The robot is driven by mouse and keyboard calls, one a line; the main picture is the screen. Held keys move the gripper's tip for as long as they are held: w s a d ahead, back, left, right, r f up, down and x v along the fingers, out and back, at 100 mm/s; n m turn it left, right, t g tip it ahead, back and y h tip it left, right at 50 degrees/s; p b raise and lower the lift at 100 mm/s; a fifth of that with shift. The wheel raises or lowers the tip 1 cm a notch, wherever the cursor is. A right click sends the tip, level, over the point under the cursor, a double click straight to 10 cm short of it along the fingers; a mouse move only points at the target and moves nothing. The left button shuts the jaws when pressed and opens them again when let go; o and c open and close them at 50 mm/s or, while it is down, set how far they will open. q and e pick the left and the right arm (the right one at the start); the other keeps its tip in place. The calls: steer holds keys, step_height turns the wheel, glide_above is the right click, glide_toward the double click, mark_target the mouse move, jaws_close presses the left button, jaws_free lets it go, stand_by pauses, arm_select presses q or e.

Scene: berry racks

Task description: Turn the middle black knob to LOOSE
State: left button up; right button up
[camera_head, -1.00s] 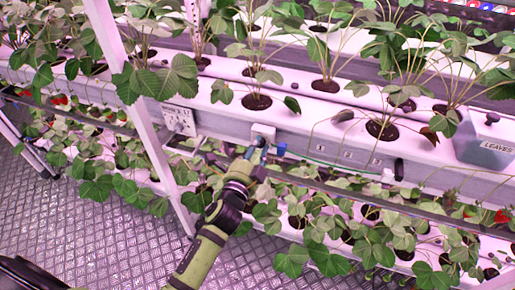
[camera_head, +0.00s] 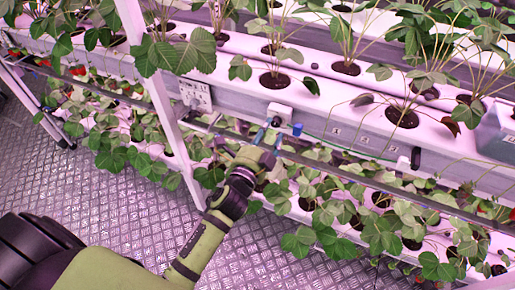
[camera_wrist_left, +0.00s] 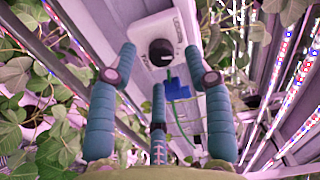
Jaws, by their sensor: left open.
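A black knob (camera_wrist_left: 160,52) with a pale pointer mark sits on a white box on the rack's side. The box (camera_head: 280,110) also shows in the head view, with the dark knob (camera_head: 277,122) on its front. My left gripper (camera_head: 267,137) is open just below and in front of the box. In the left wrist view its blue-grey fingers (camera_wrist_left: 160,66) spread around the knob's outline, with no contact visible. A blue part (camera_wrist_left: 178,90) hangs below the box, near the lower finger. My right gripper is not in view.
Strawberry plants fill the white gutters (camera_head: 330,82). A rail (camera_head: 350,177) runs below the box, near my left wrist. A white post (camera_head: 150,80) stands left of it. A socket panel (camera_head: 195,94) and a black part (camera_head: 416,157) are on the rack's side. The metal floor (camera_head: 120,190) is clear.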

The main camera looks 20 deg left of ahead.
arm_select(q)
steer(key=s, duration=0.9)
steer(key=shift+s+a, duration=0.15)
steer(key=shift+a, duration=0.15)
steer(key=s+f+n+g, duration=0.2)
steer(key=s+f+g, duration=0.15)
steer(key=f, duration=0.75)
steer(key=s+f+n+g, duration=0.3)
steer(key=s+f, duration=0.1)
steer(key=f, duration=0.8)
steer(key=s+f+n+g, duration=0.2)
steer(key=s+f+g, duration=0.15)
steer(key=f, duration=0.75)
steer(key=s+a+f+n+g, duration=0.2)
steer(key=s+f, duration=0.5)
steer(key=s, duration=0.5)
steer(key=s+a+f+n+g, duration=0.3)
steer(key=s+f+n+g, duration=0.2)
steer(key=s, duration=0.8)
step_height(320, 180, down, 3)
steer(key=shift+f+y, duration=0.1)
steer(key=shift+y, duration=0.2)
